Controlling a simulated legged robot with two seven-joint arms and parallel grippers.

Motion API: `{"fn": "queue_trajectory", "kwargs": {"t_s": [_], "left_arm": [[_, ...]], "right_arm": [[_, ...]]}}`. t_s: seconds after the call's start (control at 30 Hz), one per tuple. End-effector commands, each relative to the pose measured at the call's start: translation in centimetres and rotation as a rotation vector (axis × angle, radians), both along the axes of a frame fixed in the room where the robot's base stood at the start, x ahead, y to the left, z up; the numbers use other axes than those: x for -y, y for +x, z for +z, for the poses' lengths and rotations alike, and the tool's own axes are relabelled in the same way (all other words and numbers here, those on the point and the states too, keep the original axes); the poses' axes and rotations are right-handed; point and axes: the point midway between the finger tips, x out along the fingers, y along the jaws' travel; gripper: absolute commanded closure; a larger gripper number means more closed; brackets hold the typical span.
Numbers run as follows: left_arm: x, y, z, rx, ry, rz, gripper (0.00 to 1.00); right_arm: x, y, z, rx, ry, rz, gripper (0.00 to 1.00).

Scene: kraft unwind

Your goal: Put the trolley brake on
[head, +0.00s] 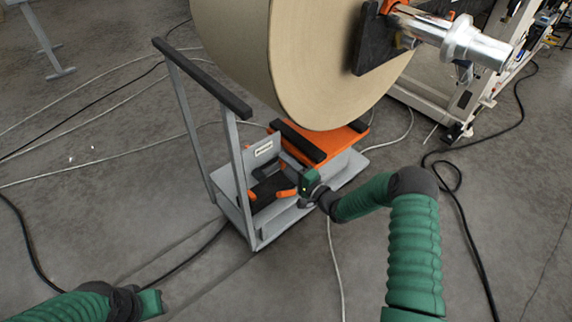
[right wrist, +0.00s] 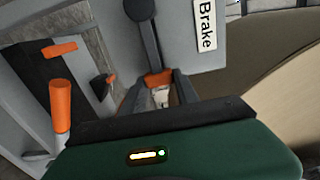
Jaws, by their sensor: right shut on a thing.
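The trolley (head: 237,196) is a grey frame with a black push bar. A white plate (right wrist: 207,25) reading "Brake" is on its grey panel, and the plate also shows small in the head view (head: 264,149). Beside the plate, the brake lever (right wrist: 149,42) is a dark arm running from a round pivot to an orange end. My right gripper (right wrist: 161,86) is shut on that orange end. In the head view my right gripper (head: 292,166) is at the trolley's panel, its fingertips partly hidden. My left gripper (head: 150,303) is at the bottom left, away from the trolley; its fingers do not show clearly.
A large kraft roll (head: 325,62) on a metal shaft (head: 462,42) hangs over the trolley's orange saddle (head: 325,140). Orange handles (right wrist: 60,106) stand beside the lever. Cables (head: 468,192) cross the concrete floor. A white machine frame (head: 432,98) stands at right.

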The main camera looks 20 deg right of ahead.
Motion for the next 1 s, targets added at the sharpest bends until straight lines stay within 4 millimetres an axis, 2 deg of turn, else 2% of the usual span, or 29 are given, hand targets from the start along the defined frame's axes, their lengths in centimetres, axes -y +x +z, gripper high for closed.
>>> {"fn": "queue_trajectory", "kwargs": {"t_s": [0.3,0.33,0.5,0.83,0.93,1.0], "left_arm": [[0.0,0.0,-0.1,0.0,0.0,0.0,0.64],[0.0,0.0,-0.1,0.0,0.0,0.0,0.64],[0.0,0.0,0.0,0.0,0.0,0.0,0.64],[0.0,0.0,0.2,0.0,0.0,0.0,0.64],[0.0,0.0,0.8,0.0,0.0,0.0,0.64],[0.0,0.0,1.4,0.0,0.0,0.0,0.64]], "right_arm": [[0.3,-0.1,-0.5,-0.014,0.006,-0.007,1.0],[0.2,-0.1,-0.6,-0.014,0.006,-0.007,0.61],[0.2,-0.1,-0.4,-0.01,0.005,-0.005,0.42],[0.2,-0.5,-0.1,-0.007,0.004,-0.003,0.42],[0.8,-1.8,0.0,-0.008,0.005,-0.005,0.42],[1.4,-3.4,0.1,-0.009,0.005,-0.005,0.42]]}}
